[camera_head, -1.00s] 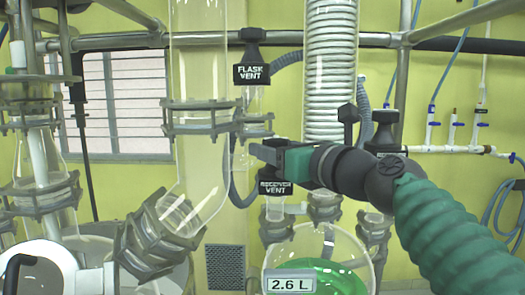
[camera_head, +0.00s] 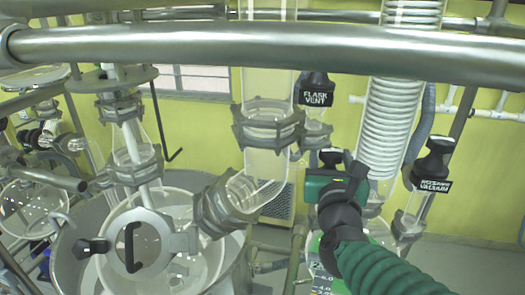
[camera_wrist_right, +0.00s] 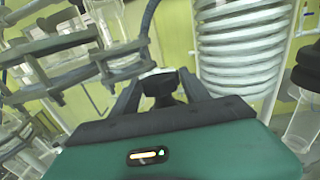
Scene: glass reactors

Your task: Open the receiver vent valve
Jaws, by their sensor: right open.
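My right gripper (camera_head: 331,168) is in front of the receiver flask, its green body hiding much of what lies behind. In the right wrist view its two dark fingers are apart, and the black receiver vent valve handle (camera_wrist_right: 160,88) stands between or just beyond their tips; I cannot tell whether they touch it. In the head view a black knob (camera_head: 331,156), apparently the same valve, shows just above the gripper; its label is hidden. My left gripper is not in view.
The flask vent valve (camera_head: 316,92) is above the gripper. The receiver vacuum valve (camera_head: 433,170) is to its right, near the coiled glass condenser (camera_head: 390,120). A thick metal rail (camera_head: 200,42) crosses the top. Glass tubes and clamps (camera_head: 225,205) crowd the left.

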